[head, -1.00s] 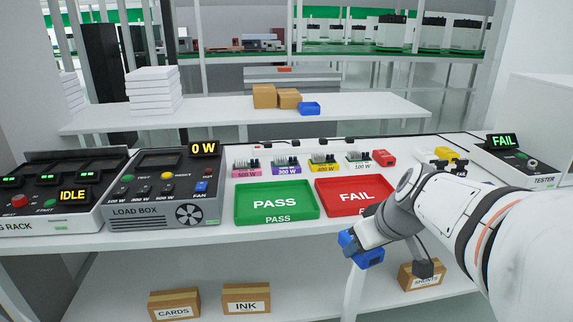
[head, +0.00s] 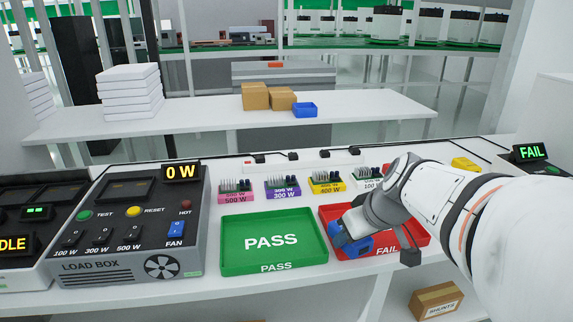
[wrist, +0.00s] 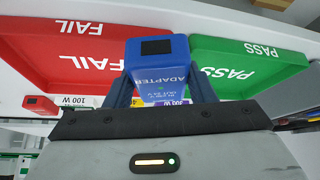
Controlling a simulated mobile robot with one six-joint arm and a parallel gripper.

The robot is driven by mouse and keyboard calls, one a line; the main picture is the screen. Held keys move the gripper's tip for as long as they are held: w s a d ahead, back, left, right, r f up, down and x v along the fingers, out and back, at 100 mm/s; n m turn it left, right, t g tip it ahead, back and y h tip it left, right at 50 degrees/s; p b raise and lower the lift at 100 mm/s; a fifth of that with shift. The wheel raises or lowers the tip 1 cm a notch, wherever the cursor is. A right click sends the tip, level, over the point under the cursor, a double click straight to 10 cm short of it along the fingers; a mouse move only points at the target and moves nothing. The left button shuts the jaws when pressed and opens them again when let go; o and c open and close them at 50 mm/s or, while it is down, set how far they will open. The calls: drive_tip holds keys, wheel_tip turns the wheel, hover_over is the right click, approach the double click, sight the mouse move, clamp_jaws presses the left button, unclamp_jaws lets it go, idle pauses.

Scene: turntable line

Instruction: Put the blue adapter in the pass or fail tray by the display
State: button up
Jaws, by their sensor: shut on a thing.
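My gripper (head: 352,233) is shut on the blue adapter (head: 357,247). The adapter also shows in the wrist view (wrist: 158,60), between my two fingers, with its label readable. In the head view it overlaps the left part of the red FAIL tray (head: 333,211); its exact height above the tray is hard to tell. In the wrist view it appears in front of the gap between the FAIL tray (wrist: 60,76) and the green PASS tray (wrist: 245,84). The PASS tray (head: 232,262) looks empty. The tester display (head: 531,152) reads FAIL.
The load box (head: 135,235), showing 0 W, stands left of the PASS tray. Several small wattage load blocks (head: 283,188) stand behind the trays. A red block (wrist: 40,104) shows behind the FAIL tray. The table's front edge runs just before the trays.

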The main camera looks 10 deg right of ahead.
drive_tip(key=w+d+r+m+h+p, duration=0.1)
drive_tip(key=w+d+r+m+p, duration=0.2)
drive_tip(key=w+d+r+p, duration=0.45)
drive_tip(key=shift+h, duration=0.3)
drive_tip(key=f, duration=0.4)
drive_tip(key=d+f, duration=0.1)
drive_tip(key=shift+w+f, duration=0.4)
drive_tip(key=shift+f+b, duration=0.6)
drive_tip(key=shift+f, duration=2.25)
drive_tip(key=shift+f, duration=0.15)
drive_tip(key=o, duration=1.1)
drive_tip(key=shift+o, duration=0.2)
